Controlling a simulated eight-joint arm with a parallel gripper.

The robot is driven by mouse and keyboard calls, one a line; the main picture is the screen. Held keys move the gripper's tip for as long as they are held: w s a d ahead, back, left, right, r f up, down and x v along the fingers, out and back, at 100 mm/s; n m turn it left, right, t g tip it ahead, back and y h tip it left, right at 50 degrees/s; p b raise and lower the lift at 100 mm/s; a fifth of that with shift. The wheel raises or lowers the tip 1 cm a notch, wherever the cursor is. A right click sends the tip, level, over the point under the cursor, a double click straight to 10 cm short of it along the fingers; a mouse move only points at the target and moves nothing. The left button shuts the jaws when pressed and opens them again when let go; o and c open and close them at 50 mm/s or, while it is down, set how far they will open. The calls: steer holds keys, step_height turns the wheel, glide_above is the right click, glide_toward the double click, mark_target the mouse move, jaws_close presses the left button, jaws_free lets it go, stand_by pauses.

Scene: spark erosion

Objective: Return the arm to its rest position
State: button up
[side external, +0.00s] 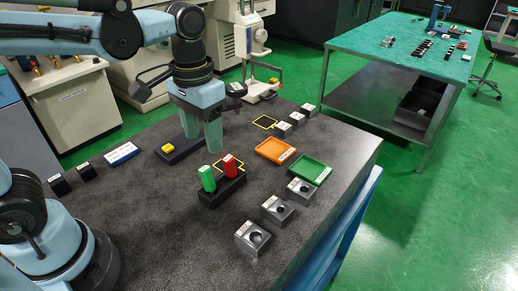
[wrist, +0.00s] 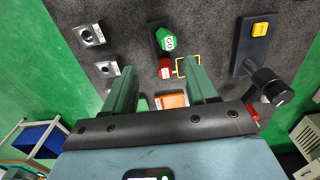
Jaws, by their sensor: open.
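My gripper (side external: 203,133) hangs over the dark bench in the side external view, with its two green fingers apart and nothing between them. In the wrist view, my gripper's fingers (wrist: 164,87) are spread, with an orange tray (wrist: 172,100) visible in the gap beyond them. A black block holding a green button (side external: 207,178) and a red button (side external: 229,166) stands in front of and to the right of the fingers. A black base with a yellow button (side external: 168,148) stands just left of the fingers. Whether the fingertips touch anything cannot be told.
An orange tray (side external: 275,150) and a green tray (side external: 309,169) lie on the bench (side external: 180,240). Several metal blocks with holes (side external: 253,238) line the right edge. A blue-white box (side external: 121,154) and dark blocks (side external: 59,185) sit at left. The bench's front middle is clear.

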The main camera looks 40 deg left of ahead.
steer(key=shift+a, duration=0.15)
steer(key=shift+s+a+f+t, duration=0.15)
steer(key=shift+a+f+t, duration=0.2)
steer(key=shift+a+t, duration=0.7)
steer(key=shift+s+a+f+t, duration=0.1)
steer(key=shift+a+f+t, duration=0.25)
steer(key=shift+a+t, duration=0.7)
steer(key=shift+s+a+f+t, duration=0.15)
steer(key=shift+a+f+t, duration=0.3)
steer(key=shift+t, duration=1.05)
